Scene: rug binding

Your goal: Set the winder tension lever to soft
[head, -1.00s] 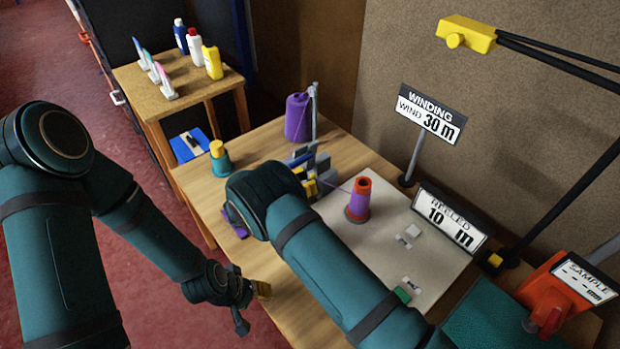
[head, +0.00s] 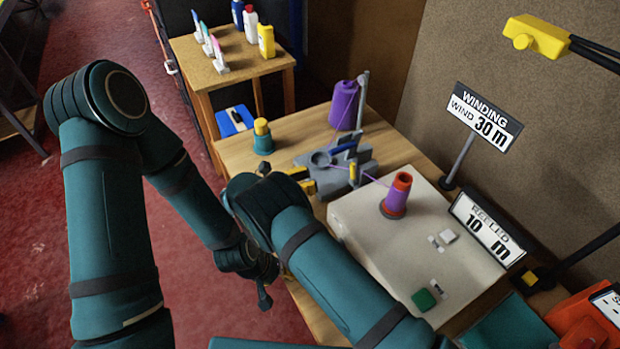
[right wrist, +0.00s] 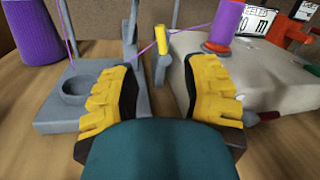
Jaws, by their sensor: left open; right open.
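The winder (head: 360,225) is a pale box on the table with an orange-and-purple cone (head: 397,195) on top. Beside it a grey tension unit (head: 366,165) carries a slanted blue bar and a small yellow-capped upright, which looks like the lever (right wrist: 162,45). In the right wrist view the upright stands beyond and between the yellow fingers of my right gripper (right wrist: 158,78), which is open and empty. This gripper (head: 305,180) also shows left of the unit in the head view. My left gripper (head: 262,285) is open and empty near the table's front edge. No soft marking is legible.
A purple yarn cone (head: 343,104) stands behind the unit, its thread running to the winder. A yellow-topped teal pot (head: 263,137) stands to the left. Signs (head: 483,114) and a yellow-headed lamp arm (head: 536,36) are at the right. A side table (head: 228,70) holds bottles.

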